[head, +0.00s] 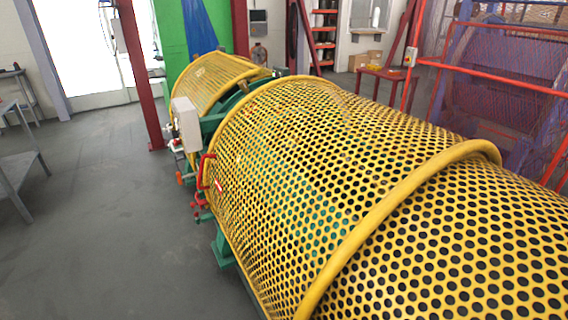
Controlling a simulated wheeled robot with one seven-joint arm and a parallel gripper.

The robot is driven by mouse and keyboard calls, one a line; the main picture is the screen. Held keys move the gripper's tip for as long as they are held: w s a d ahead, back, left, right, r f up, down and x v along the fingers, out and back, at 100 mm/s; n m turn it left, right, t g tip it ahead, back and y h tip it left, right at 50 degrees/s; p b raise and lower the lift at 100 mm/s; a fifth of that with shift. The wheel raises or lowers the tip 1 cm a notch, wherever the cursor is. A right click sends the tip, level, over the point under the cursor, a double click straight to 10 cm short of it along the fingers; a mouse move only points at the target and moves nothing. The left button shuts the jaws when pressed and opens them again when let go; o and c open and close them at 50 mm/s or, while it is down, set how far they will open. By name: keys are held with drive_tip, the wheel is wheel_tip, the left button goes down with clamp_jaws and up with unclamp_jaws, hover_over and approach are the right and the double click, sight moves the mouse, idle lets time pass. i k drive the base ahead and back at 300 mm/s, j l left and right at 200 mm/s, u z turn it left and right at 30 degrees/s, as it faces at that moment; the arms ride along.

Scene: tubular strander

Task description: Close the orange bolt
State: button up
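The yellow perforated guard (330,150) of the strander fills the middle and right of the head view, and it looks lowered over the machine. A red handle (205,170) stands out from its left edge. Below the handle, small red-orange fittings (200,207) sit low on the machine's side. Another small orange part (180,179) shows a little farther back. I cannot tell which of these is the orange bolt, nor whether it is open or closed. My gripper is not in view.
A grey box (185,123) is mounted beside a second yellow guard (213,82) farther back. A dark red post (140,75) stands behind it. A grey metal table (18,160) is at the left edge. The grey floor (105,230) left of the machine is clear.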

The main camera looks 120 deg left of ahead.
sight(180, 178)
drive_tip(key=u, duration=4.4)
drive_tip(key=i+j, duration=0.2)
drive_tip(key=i, duration=0.5)
drive_tip(key=i+j+u, duration=0.1)
drive_tip(key=i, duration=0.6)
drive_tip(key=i+j, duration=0.2)
drive_tip(key=i, duration=0.5)
